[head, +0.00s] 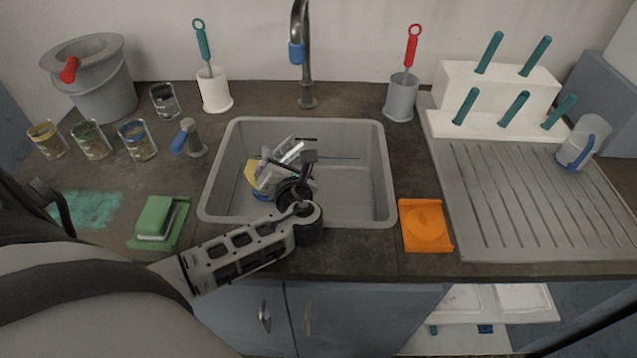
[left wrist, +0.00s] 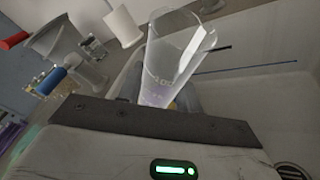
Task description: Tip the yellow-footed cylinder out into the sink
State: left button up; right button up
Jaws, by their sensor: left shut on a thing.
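The yellow-footed cylinder (head: 291,152) is clear and graduated. It is tilted over the sink basin, with its yellow foot (head: 251,172) to the left and its upper part to the right. My left gripper (head: 272,174) is shut on it, inside the outline of the sink (head: 345,203). In the left wrist view the cylinder (left wrist: 172,65) stands out beyond the gripper edge, with its open mouth at the upper right and a faint purple tint low in it. The gripper hides part of the cylinder. I cannot tell whether liquid is leaving it. My right gripper is not in view.
A faucet (head: 305,60) rises behind the sink. A green sponge (head: 158,218) lies left of the sink, an orange piece (head: 426,226) right of it. A drying rack with teal pegs (head: 490,52) stands over a ribbed drainboard (head: 530,205). Jars and a grey bucket (head: 98,85) stand at left.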

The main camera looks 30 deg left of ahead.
pick_arm(q)
jog(key=shift+a+r+m+y+b, duration=0.1)
jog(key=shift+r+m+y+b, duration=0.3)
jog(key=shift+m+b, duration=0.2)
jog(key=shift+a+r+m+b, duration=0.1)
jog(key=shift+r+m+b, duration=0.2)
jog(key=shift+r+m, duration=0.1)
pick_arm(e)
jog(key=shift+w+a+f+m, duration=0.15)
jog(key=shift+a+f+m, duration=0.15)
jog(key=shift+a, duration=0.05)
pick_arm(q)
jog(key=shift+s+r, duration=0.1)
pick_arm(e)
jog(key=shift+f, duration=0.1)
pick_arm(q)
jog(key=shift+r+m+t+y+b, duration=0.2)
jog(key=shift+m+t+y+b, duration=0.1)
jog(key=shift+m+y+b, duration=0.15)
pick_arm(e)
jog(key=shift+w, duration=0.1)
pick_arm(q)
jog(key=shift+a+r+m+b, duration=0.1)
jog(key=shift+r+m+b, duration=0.05)
jog(key=shift+m+b, duration=0.2)
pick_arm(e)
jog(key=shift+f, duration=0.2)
